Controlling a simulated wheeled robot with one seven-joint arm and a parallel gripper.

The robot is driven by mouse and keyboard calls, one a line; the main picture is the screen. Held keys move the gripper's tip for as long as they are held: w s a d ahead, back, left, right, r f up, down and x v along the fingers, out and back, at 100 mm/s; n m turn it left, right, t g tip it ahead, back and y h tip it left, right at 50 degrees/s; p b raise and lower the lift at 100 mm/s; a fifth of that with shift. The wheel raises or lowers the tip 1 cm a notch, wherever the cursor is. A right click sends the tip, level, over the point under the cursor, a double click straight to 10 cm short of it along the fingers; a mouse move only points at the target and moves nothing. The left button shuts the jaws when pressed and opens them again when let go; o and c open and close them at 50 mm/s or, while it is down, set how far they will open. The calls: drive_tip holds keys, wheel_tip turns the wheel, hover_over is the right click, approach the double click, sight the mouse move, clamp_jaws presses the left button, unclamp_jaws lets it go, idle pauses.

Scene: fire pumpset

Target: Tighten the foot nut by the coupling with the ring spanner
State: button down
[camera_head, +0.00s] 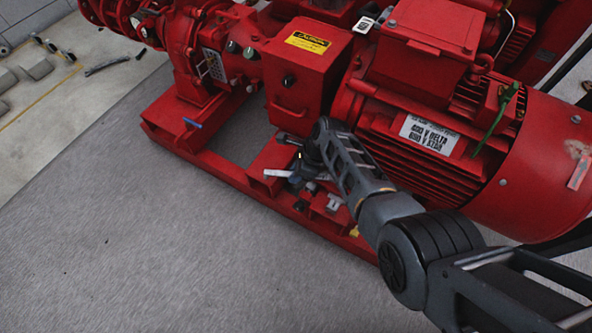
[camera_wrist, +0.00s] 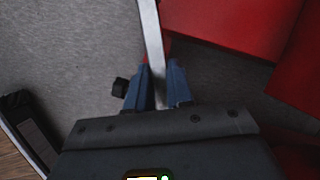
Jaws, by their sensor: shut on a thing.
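My gripper (camera_wrist: 158,90) has blue fingers shut on the spanner (camera_wrist: 152,35), a flat silver bar that runs up and out of the top of the wrist view. Its ring end is outside that view. In the head view my gripper (camera_head: 296,181) is low over the red base frame, in front of the coupling guard (camera_head: 303,72). A short silver piece (camera_head: 277,173), likely part of the spanner, sticks out left of it. The foot nut by the coupling cannot be made out; my wrist and gripper cover that area, so I cannot tell whether the ring is on it.
The red motor (camera_head: 430,130) stands right of my forearm and the pump (camera_head: 190,50) is at upper left. The red base frame (camera_head: 210,160) runs along the front. The grey floor (camera_head: 130,240) in front is clear. Several loose things lie at far left.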

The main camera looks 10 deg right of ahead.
drive_tip(key=shift+r, duration=0.15)
drive_tip(key=shift+r+p, duration=2.45)
drive_tip(key=shift+p, duration=0.15)
drive_tip(key=shift+d, duration=0.1)
